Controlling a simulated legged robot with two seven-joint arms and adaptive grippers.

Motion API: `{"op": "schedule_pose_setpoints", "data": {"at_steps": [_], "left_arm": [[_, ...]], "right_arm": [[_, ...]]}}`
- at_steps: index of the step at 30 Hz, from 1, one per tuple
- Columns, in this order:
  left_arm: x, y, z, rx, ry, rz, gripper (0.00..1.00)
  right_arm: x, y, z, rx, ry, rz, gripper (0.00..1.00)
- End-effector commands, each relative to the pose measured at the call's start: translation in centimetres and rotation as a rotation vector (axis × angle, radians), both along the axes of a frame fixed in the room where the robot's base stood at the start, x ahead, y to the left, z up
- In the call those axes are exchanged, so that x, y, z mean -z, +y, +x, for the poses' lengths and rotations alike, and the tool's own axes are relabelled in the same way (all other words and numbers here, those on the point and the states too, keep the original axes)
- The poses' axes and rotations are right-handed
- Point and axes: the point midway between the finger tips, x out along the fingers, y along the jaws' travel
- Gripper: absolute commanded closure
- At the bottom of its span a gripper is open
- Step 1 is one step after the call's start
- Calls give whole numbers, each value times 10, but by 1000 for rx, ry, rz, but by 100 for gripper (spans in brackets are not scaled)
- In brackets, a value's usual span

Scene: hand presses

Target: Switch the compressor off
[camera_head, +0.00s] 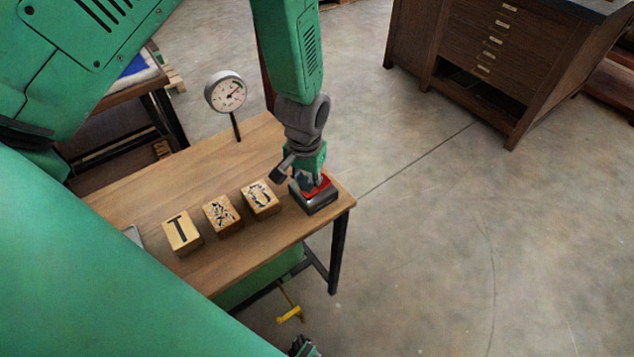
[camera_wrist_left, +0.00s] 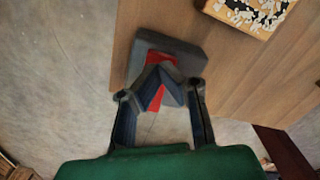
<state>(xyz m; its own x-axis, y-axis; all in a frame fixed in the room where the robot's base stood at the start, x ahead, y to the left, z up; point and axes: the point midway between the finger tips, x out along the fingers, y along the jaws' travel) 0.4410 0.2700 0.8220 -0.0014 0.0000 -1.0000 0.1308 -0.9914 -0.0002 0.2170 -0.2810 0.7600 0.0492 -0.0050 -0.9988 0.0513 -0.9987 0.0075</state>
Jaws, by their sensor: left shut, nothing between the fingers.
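The switch is a dark grey box (camera_head: 318,205) with a red rocker (camera_head: 322,188), near the right corner of the wooden table. My left gripper (camera_head: 303,184) is shut and empty, pointing down at the switch and partly covering it. In the left wrist view the shut fingertips (camera_wrist_left: 152,78) lie over the red rocker (camera_wrist_left: 160,62) of the grey box (camera_wrist_left: 188,52). I cannot tell whether they touch it. A dark part that looks like my right gripper (camera_head: 303,347) just shows at the bottom edge; its fingers are unclear.
Wooden blocks (camera_head: 182,232) with black marks stand in a row left of the switch on the table (camera_head: 150,190). A round gauge (camera_head: 226,92) stands on a post behind them. A green body (camera_head: 262,278) shows under the table. Open floor lies to the right.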

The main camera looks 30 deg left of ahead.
Motion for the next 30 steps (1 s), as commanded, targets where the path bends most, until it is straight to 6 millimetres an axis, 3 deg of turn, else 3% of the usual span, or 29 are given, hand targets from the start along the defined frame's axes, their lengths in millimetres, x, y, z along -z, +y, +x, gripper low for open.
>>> {"op": "schedule_pose_setpoints", "data": {"at_steps": [22, 30], "left_arm": [[-63, 0, 0, 0, 0, 0, 100], [-66, 0, 0, 0, 0, 0, 100]], "right_arm": [[-58, 0, 0, 0, 0, 0, 100], [-60, 0, 0, 0, 0, 0, 100]]}}
